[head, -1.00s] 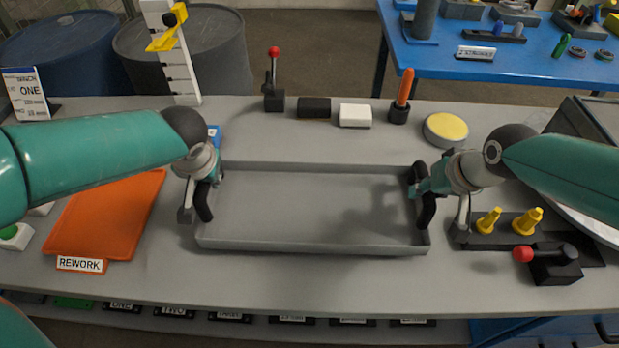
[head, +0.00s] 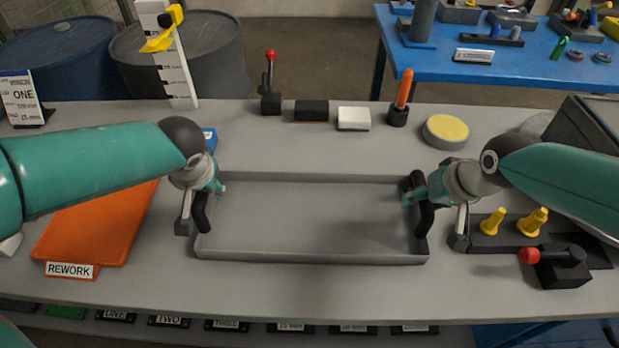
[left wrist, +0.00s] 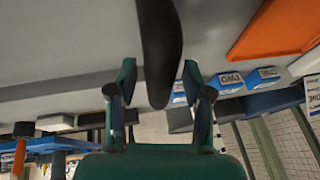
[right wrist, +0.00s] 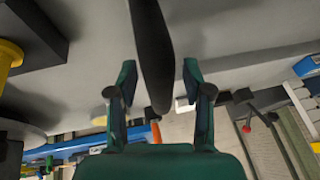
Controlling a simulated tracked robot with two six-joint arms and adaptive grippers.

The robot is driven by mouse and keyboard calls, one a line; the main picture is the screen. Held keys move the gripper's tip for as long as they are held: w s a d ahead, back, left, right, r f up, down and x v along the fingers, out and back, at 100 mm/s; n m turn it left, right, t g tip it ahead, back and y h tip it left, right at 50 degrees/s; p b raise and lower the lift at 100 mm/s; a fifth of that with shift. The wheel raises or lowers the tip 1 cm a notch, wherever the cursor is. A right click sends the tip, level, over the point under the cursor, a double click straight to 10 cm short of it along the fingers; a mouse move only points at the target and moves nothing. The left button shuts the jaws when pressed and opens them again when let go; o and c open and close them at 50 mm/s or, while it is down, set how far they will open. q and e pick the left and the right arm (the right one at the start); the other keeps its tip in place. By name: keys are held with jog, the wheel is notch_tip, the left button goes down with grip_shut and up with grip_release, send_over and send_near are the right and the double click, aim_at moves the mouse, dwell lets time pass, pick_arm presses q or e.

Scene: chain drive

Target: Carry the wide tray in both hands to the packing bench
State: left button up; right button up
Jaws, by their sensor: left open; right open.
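The wide grey tray (head: 310,256) is level on or just above the grey bench (head: 330,290) in the head view; any small gap below it is hard to tell. It looks empty. Black upright handles stand at its left end (head: 201,213) and right end (head: 424,222). My left gripper (head: 205,190) is at the left handle; in the left wrist view that handle (left wrist: 160,45) passes between the open fingers, with gaps at both sides. My right gripper (head: 425,200) is likewise open around the right handle (right wrist: 150,45), apart from both fingers in the right wrist view.
An orange REWORK mat (head: 95,230) lies left of the tray. A black fixture with yellow pegs (head: 493,222) and a red-knobbed lever (head: 555,262) stand close to the right. Small blocks (head: 353,118) line the back. A blue table (head: 470,45) stands beyond.

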jog(key=shift+r, duration=0.1)
jog(key=shift+d+r, duration=0.1)
jog(key=shift+r, duration=0.1)
pick_arm(q)
jog(key=v, duration=1.1)
jog(key=shift+r, duration=0.25)
pick_arm(e)
jog(key=v, duration=1.1)
jog(key=shift+s, duration=0.2)
pick_arm(q)
jog(key=shift+s+d, duration=0.1)
jog(key=shift+s, duration=0.05)
pick_arm(e)
jog(key=shift+d+r, duration=0.1)
